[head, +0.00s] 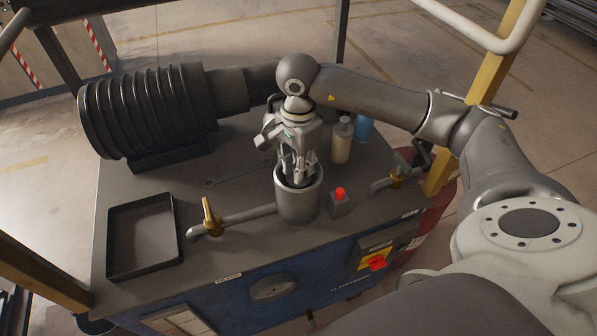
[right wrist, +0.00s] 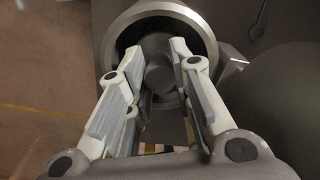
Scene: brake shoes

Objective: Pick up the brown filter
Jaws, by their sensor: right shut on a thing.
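My right gripper (head: 297,166) points straight down into the open top of the grey metal cylinder (head: 298,205) on the workbench. In the right wrist view the fingers of my right gripper (right wrist: 160,72) reach into the round opening of the cylinder (right wrist: 196,22). They are shut on a dark round piece (right wrist: 160,75) inside it, which I take to be the filter. Its brown colour is not clear in this light. Most of the piece is hidden by the cylinder wall and the fingers. My left gripper is not in view.
A ribbed black motor (head: 145,115) stands at the back left. An empty black tray (head: 143,263) lies at the front left. A yellow-handled valve (head: 211,215) and a red button box (head: 340,202) flank the cylinder. Bottles (head: 342,140) stand behind it, near my right arm.

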